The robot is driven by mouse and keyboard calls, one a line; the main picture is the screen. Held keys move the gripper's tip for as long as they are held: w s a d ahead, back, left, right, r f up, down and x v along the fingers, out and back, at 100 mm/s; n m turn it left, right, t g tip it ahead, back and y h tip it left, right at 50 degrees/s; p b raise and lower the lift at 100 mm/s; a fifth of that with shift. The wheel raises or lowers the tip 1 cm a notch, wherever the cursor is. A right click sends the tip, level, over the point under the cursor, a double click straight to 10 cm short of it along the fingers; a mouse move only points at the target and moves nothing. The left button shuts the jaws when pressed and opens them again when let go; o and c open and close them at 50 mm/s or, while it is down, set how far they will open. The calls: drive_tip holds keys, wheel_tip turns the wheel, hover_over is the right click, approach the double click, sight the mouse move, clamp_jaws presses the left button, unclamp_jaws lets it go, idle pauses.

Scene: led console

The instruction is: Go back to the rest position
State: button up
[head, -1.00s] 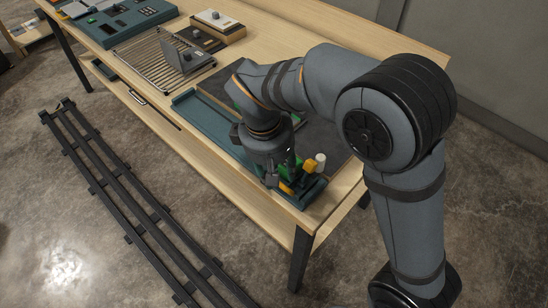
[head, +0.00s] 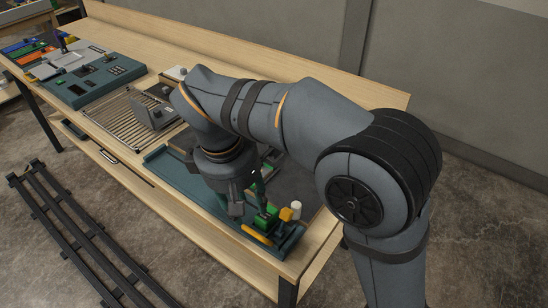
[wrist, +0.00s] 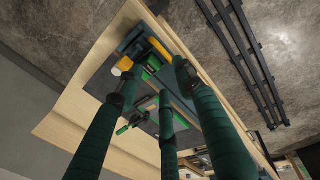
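My gripper (head: 248,203) hangs above the near end of the workbench, pointing down. In the wrist view its three dark green fingers (wrist: 152,88) are spread apart with nothing between them. Below and just right of it in the head view is a teal fixture with a green block (head: 265,217), a yellow handle (head: 257,235), a yellow knob (head: 286,214) and a white cylinder (head: 296,208). The wrist view shows the white cylinder (wrist: 122,65) and yellow handle (wrist: 160,49) beyond the fingertips. My arm hides part of the teal tray (head: 185,188).
On the wooden bench (head: 150,52), a wire rack (head: 117,120) and a grey upright plate (head: 147,112) stand left of my arm. A teal console (head: 98,78) is further back. Dark rails (head: 75,230) lie on the floor. A wall runs behind.

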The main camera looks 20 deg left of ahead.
sight(254, 232)
drive_tip(key=f, duration=0.4)
drive_tip(key=w+f, duration=0.1)
drive_tip(key=f, duration=0.2)
drive_tip(key=w+f, duration=0.1)
drive_tip(key=f, duration=0.3)
drive_tip(key=shift+d+f, duration=0.25)
drive_tip(key=shift+f, duration=0.1)
drive_tip(key=shift+w+a, duration=0.1)
drive_tip(key=shift+w, duration=0.05)
drive_tip(key=shift+a, duration=0.25)
